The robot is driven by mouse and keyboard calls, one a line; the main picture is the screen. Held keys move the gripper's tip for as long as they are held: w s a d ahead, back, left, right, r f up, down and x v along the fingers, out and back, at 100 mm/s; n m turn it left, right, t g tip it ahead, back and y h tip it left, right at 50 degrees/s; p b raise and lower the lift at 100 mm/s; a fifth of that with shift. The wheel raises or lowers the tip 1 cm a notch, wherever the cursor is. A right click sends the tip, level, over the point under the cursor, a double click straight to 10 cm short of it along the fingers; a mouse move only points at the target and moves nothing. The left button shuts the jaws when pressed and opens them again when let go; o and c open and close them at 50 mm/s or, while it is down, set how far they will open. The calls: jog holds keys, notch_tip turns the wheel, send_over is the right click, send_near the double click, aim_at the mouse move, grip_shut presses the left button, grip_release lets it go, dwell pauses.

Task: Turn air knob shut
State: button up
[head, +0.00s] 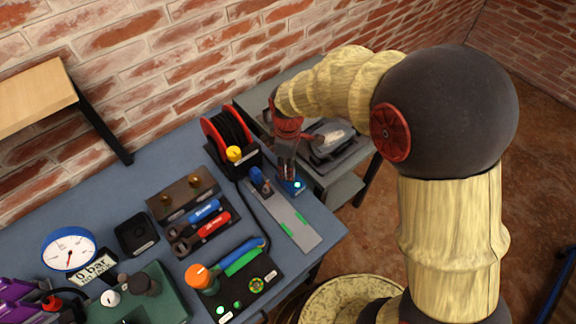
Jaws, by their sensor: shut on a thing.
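Several knobs show, and I cannot tell by sight which is the air knob. An orange knob (197,277) stands on a black panel at the front. A yellow knob (234,154) is on the hose reel. A white knob (110,298) and a dark knob (146,285) are on a green box. My reddish gripper (287,174) points down at the bench's back right edge. Its fingers are shut at a small blue block (294,187) with a lit cyan spot; the exact grip is hidden. A round gauge (69,250) stands above a "0 bar" display (95,268).
A black and red hose reel (226,128) stands left of my gripper. A metal plate (290,223) with green strips lies in front. Tools (205,222) rest in a black tray. A grey side table (343,190) stands behind my arm. A brick wall backs the bench.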

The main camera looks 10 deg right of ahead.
jog(key=m+p, duration=0.3)
jog(key=m, duration=0.1)
jog(key=shift+r, duration=0.15)
jog(key=m+p, duration=0.3)
jog(key=m, duration=0.1)
jog(key=shift+m, duration=0.3)
jog(key=m+p, duration=0.2)
jog(key=m, duration=0.1)
jog(key=shift+m, duration=0.3)
jog(key=shift+m+p, duration=1)
jog(key=shift+m, duration=1.2)
jog(key=o, duration=1.1)
jog(key=shift+o, duration=0.3)
notch_tip(320, 180, up, 12)
